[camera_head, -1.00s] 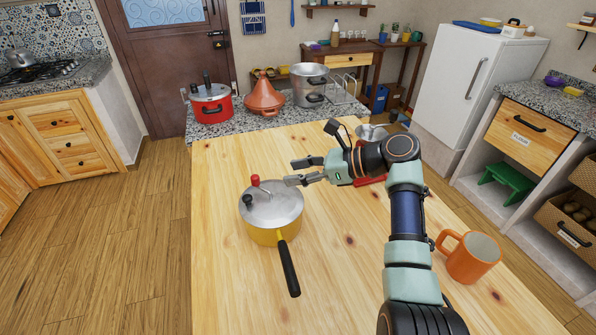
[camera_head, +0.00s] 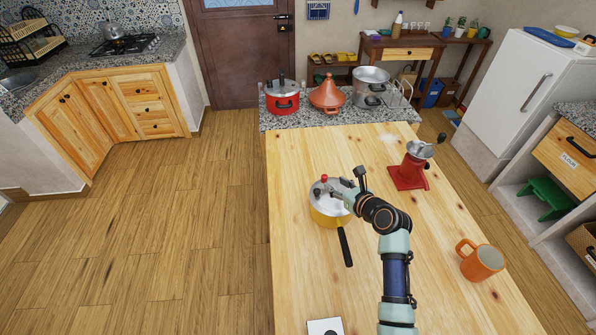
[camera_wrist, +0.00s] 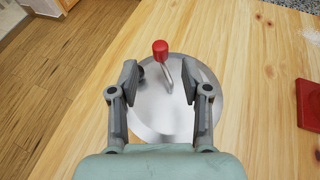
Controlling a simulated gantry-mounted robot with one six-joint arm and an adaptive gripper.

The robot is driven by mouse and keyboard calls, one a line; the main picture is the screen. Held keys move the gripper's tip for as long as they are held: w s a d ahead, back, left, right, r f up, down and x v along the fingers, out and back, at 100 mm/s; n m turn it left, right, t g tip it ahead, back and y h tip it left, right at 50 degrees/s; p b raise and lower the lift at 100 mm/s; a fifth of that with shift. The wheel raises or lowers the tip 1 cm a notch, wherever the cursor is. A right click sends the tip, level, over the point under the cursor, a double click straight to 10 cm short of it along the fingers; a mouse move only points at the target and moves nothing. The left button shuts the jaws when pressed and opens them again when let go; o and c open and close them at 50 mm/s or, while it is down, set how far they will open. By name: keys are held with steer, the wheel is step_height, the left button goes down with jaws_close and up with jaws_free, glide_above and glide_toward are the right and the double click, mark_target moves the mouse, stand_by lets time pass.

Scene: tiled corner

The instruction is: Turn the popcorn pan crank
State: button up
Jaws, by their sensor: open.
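The popcorn pan (camera_head: 329,217) is yellow with a silver lid and a long black handle pointing toward the front. It stands on the wooden table. Its crank has a red knob (camera_wrist: 160,46) on a bent metal rod at the lid. A dark knob partly shows behind my left finger in the wrist view. My gripper (camera_wrist: 167,83) is open above the lid, with the crank rod between its fingers and the red knob just beyond the fingertips. In the head view my gripper (camera_head: 340,190) covers part of the lid. I cannot tell whether a finger touches the crank.
A red grinder (camera_head: 409,172) stands on the table right of the pan. An orange mug (camera_head: 482,263) is near the right edge. A red pressure cooker (camera_head: 283,98), a tagine (camera_head: 327,94) and a steel pot (camera_head: 370,85) stand behind. The table left of the pan is clear.

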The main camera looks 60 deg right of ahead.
mark_target(325, 176)
steer(key=shift+w+d+f, duration=0.25)
steer(key=shift+w+f, duration=0.1)
steer(key=b+x, duration=0.2)
steer(key=x, duration=0.3)
steer(key=shift+w+d+f+b, duration=0.15)
steer(key=shift+w+f+b, duration=0.05)
steer(key=shift+w+b, duration=0.2)
steer(key=shift+w+d+f, duration=0.1)
steer(key=shift+w+d, duration=0.1)
steer(key=shift+w, duration=0.2)
jaws_close()
